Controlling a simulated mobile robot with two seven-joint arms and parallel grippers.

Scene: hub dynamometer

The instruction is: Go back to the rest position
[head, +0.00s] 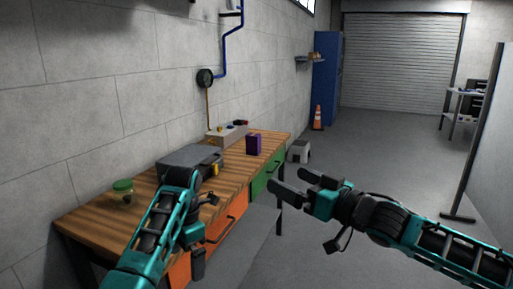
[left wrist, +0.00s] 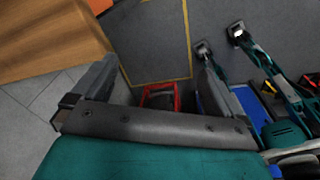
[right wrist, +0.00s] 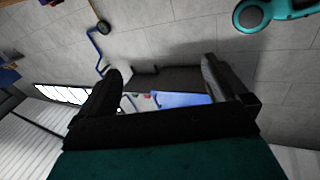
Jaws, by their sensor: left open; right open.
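My left gripper (head: 197,262) hangs low beside the front edge of the workbench, partly hidden by my left arm. In the left wrist view its two fingers (left wrist: 159,68) are spread with nothing between them, above the floor. My right gripper (head: 286,179) is over the open floor to the right of the bench, its fingers pointing left. In the right wrist view its fingers (right wrist: 158,78) are apart and empty. Neither gripper touches anything that I can see.
The wooden workbench (head: 90,222) runs along the left wall. On it are a green-lidded jar (head: 123,188), a grey box (head: 188,157) and a purple box (head: 254,144). A grey stool (head: 299,151) stands beyond. The floor (head: 380,165) ahead is clear; a panel (head: 487,140) stands at right.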

